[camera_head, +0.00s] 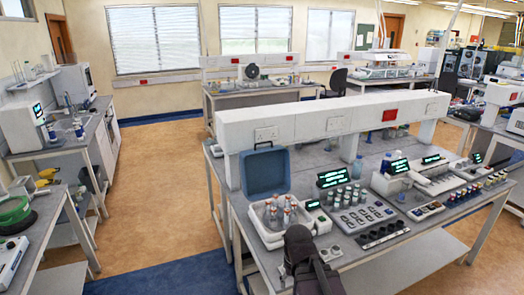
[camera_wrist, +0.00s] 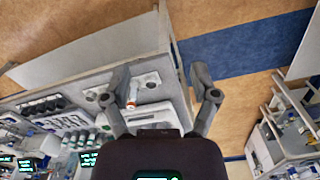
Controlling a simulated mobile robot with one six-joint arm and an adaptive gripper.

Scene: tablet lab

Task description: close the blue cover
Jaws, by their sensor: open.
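The blue cover (camera_head: 265,172) stands raised, hinged at the back of a white device (camera_head: 272,240) on the near left end of the middle bench. Several bottles with orange-red parts (camera_head: 279,214) stand in the open device below it. My gripper (camera_wrist: 160,72) is open in the wrist view, its two dark fingers spread apart with nothing held between them. In the head view my dark arm end shows in front of the device, to its lower right; the fingertips are hard to make out there. I cannot make out the blue cover in the wrist view.
A white overhead shelf unit (camera_head: 330,119) spans the bench behind the cover. Vials (camera_head: 352,193), a button panel (camera_head: 362,217) and small displays (camera_head: 334,177) stand to the right. The floor (camera_head: 150,190) left of the bench is clear.

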